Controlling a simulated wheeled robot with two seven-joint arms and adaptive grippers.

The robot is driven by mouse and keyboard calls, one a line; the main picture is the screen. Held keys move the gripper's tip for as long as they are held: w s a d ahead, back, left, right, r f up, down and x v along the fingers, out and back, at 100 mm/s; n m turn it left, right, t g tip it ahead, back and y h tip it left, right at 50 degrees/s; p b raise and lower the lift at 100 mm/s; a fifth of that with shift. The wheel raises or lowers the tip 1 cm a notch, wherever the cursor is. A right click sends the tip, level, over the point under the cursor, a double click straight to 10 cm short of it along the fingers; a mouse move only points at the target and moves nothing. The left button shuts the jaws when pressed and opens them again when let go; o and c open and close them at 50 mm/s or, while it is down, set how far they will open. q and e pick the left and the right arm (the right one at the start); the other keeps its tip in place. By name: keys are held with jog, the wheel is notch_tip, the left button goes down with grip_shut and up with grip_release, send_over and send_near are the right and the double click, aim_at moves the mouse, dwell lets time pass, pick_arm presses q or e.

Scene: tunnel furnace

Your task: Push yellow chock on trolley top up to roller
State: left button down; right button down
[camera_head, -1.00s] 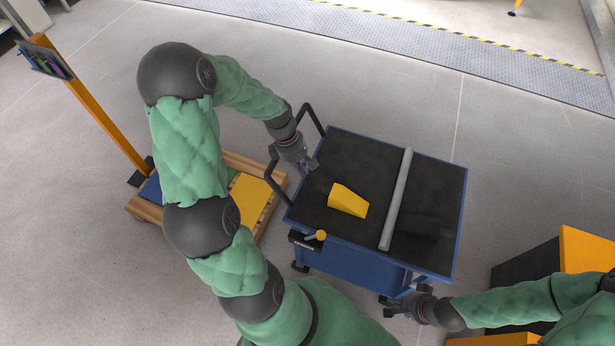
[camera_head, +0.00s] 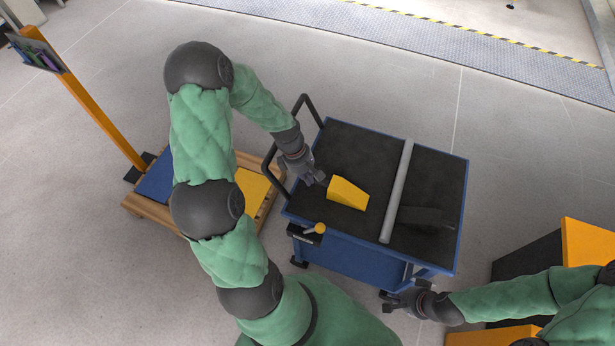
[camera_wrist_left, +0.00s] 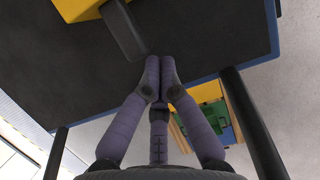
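The yellow chock (camera_head: 348,193) lies on the black trolley top (camera_head: 350,145), left of the grey roller (camera_head: 397,190). A gap of black surface separates chock and roller. My left gripper (camera_head: 320,178) is just left of the chock, low over the top; I cannot tell whether it touches. In the left wrist view its fingertips (camera_wrist_left: 160,62) are together with nothing between them. Part of the yellow chock (camera_wrist_left: 75,8) shows at that view's top edge. My right gripper (camera_head: 393,302) is by the trolley's lower right corner, away from the chock; its finger state is unclear.
A dark block (camera_head: 425,217) lies right of the roller. The trolley's black handle (camera_head: 272,165) stands at its left, near my left wrist. A wooden pallet (camera_head: 155,212) with blue and yellow parts is further left. Orange-and-black boxes (camera_head: 585,255) stand at the right.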

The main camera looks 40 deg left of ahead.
aim_at(330, 185)
pick_arm(q)
jog(key=shift+d, duration=0.1)
jog(key=d, duration=0.2)
jog(key=w+d+p, duration=0.1)
jog(key=d, duration=0.1)
jog(key=w+d+p, duration=0.1)
jog(key=d, duration=0.1)
jog(key=shift+w+d, duration=0.1)
jog(key=shift+d, duration=0.3)
jog(key=p+v, duration=0.8)
jog(key=v, duration=0.2)
